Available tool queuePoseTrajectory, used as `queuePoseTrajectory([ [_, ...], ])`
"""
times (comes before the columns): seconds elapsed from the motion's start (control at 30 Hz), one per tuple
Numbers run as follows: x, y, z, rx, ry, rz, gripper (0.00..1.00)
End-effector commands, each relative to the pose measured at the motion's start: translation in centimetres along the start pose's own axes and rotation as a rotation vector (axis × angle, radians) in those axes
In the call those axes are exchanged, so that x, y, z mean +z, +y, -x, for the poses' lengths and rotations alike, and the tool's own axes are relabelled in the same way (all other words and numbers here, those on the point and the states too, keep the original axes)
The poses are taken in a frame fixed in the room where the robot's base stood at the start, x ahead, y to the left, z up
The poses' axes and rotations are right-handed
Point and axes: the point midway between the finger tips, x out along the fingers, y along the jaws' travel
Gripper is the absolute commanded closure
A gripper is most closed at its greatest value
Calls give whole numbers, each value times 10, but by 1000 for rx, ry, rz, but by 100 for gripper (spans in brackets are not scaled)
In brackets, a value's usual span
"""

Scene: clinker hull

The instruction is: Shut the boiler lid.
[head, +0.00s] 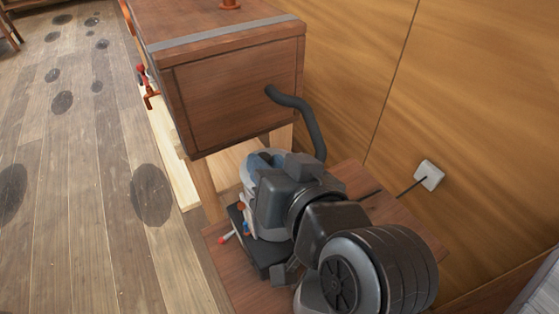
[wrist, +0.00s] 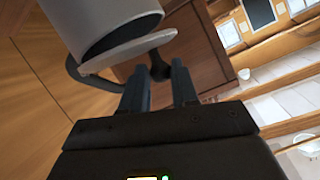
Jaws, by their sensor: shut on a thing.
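The boiler (head: 247,172) is a pale grey-blue vessel on a black base with small red and blue fittings. In the head view my arm covers much of it. In the wrist view its grey body (wrist: 95,15) is at the top left, with the lid (wrist: 125,50) as a pale disc beside it. A dark band separates lid and body, so the lid looks partly open. My gripper (wrist: 159,68) is shut on a dark knob (wrist: 158,66) at the lid's edge. In the head view the fingertips are hidden behind my wrist.
The boiler stands on a low wooden table (head: 395,222). A black hose (head: 310,125) curves down from a long wooden box (head: 235,95) towards the boiler. A wooden wall (head: 480,90) with a white socket (head: 429,175) closes the right. The plank floor (head: 90,200) at left is open.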

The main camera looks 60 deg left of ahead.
Motion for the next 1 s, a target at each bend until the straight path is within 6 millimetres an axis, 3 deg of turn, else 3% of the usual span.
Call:
queuePoseTrajectory([
  [0.3,15,-1,-5,46,28,134,100],
  [0.9,19,-1,-6,59,32,170,100],
  [0.93,19,-1,-6,59,32,170,70],
  [1.0,19,-2,-6,59,32,170,64],
])
